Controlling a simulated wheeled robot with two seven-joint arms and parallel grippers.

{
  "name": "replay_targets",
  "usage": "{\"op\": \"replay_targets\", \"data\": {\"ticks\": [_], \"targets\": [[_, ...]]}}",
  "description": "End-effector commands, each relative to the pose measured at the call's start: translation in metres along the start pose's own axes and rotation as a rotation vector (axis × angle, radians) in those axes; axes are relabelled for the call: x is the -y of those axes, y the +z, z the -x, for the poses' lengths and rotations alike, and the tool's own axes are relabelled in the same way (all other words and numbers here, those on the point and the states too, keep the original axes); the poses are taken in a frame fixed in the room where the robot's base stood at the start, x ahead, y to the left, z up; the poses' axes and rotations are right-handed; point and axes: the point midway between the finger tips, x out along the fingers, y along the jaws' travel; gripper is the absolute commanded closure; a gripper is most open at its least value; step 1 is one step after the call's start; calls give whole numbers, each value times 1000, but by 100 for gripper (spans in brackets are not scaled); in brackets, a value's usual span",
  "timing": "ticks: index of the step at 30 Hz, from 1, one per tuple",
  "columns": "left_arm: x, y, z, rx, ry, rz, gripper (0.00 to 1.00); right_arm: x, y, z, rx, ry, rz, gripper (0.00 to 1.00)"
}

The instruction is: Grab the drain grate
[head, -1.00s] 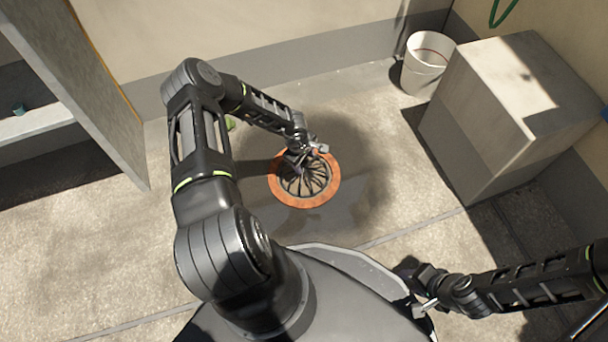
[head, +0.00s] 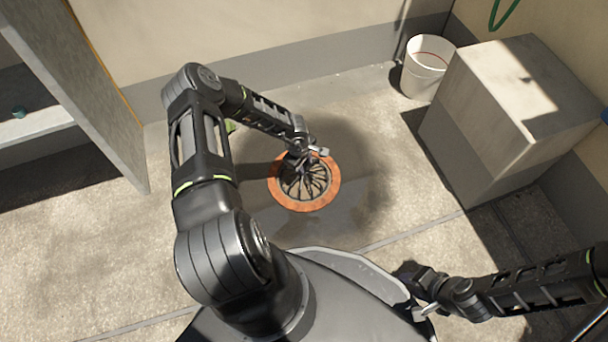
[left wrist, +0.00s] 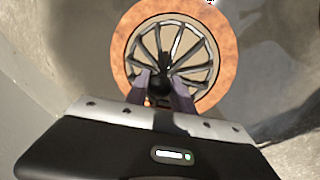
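The drain grate (head: 318,186) is a dark, round, domed grate of curved ribs inside an orange-brown ring (head: 308,206) on the wet floor. It also shows in the left wrist view (left wrist: 186,45), with a dark hub at its centre. My left gripper (head: 308,156) is over the grate's far part. In the left wrist view its two fingers (left wrist: 161,88) stand apart, with the hub between or just beyond their tips. I see no clear contact. My right gripper (head: 425,310) is low at the right, away from the grate; its fingers are too small to judge.
A white bucket (head: 426,66) stands by the wall, next to a large grey box (head: 510,115) at the right. A grey upright panel (head: 85,90) stands at the left. The floor around the grate is clear.

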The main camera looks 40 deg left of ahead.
Motion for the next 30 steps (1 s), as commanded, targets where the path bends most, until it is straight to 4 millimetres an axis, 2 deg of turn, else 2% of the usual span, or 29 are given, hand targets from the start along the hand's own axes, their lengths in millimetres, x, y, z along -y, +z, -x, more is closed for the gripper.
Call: {"op": "replay_targets", "data": {"ticks": [2,9,30], "targets": [[0,0,0,0,0,0,80,0,0,0,0,0,0,64],[0,0,0,0,0,0,100,0,0,0,0,0,0,64],[0,0,0,0,1,0,100,0,0,0,0,0,0,64]]}}
